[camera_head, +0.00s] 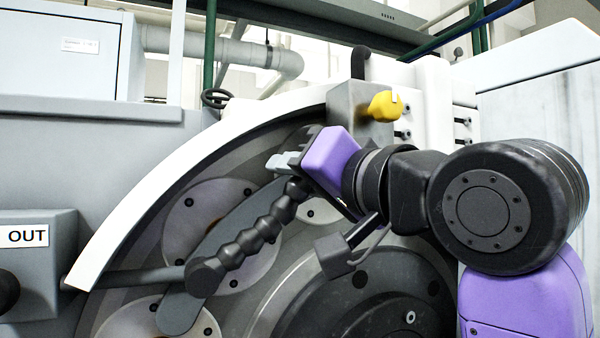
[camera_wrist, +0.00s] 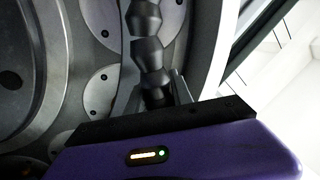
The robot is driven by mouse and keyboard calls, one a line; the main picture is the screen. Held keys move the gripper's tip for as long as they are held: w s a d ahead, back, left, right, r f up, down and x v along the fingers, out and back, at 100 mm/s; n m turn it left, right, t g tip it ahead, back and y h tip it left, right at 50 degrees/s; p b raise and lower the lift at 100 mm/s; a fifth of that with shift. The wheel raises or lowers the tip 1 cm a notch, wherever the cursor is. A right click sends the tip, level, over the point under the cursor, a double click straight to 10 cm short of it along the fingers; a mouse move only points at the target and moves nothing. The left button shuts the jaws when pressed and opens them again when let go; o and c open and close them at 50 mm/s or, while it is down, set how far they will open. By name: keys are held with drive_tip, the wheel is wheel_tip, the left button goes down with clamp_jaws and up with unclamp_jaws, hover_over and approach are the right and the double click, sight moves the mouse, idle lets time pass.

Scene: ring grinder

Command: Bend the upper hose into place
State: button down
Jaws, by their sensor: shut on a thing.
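The upper hose (camera_head: 247,236) is a black segmented hose that slants from the lower left up to the right, in front of the grinder's round plates. Its upper end is at my gripper (camera_head: 284,162), whose purple body lies just right of it. My gripper is shut on the hose near that end. In the wrist view the hose (camera_wrist: 149,50) runs down between the fingers of my gripper (camera_wrist: 165,92). The hose tip is partly hidden by the gripper. The lower hose end meets a dark horizontal rod (camera_head: 145,281).
A white curved guard (camera_head: 165,180) arcs over the plates. A grey block with a yellow knob (camera_head: 384,106) stands just above my gripper. A dark bracket (camera_head: 335,254) is below it. A grey box marked OUT (camera_head: 40,262) is at the left.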

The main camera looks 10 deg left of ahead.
drive_tip(key=shift+s+a+r+m+t+p, duration=0.15)
drive_tip(key=shift+r+m+p, duration=0.15)
drive_tip(key=shift+m, duration=0.45)
drive_tip(key=shift+s+a+r+m+t+p, duration=0.15)
drive_tip(key=shift+r+m+p, duration=0.1)
drive_tip(key=shift+m, duration=0.5)
drive_tip(key=c, duration=1.1)
unclamp_jaws()
drive_tip(key=b+v, duration=0.2)
drive_tip(key=v, duration=0.5)
drive_tip(key=shift+s+d+f, duration=0.1)
drive_tip(key=shift+s+d, duration=0.15)
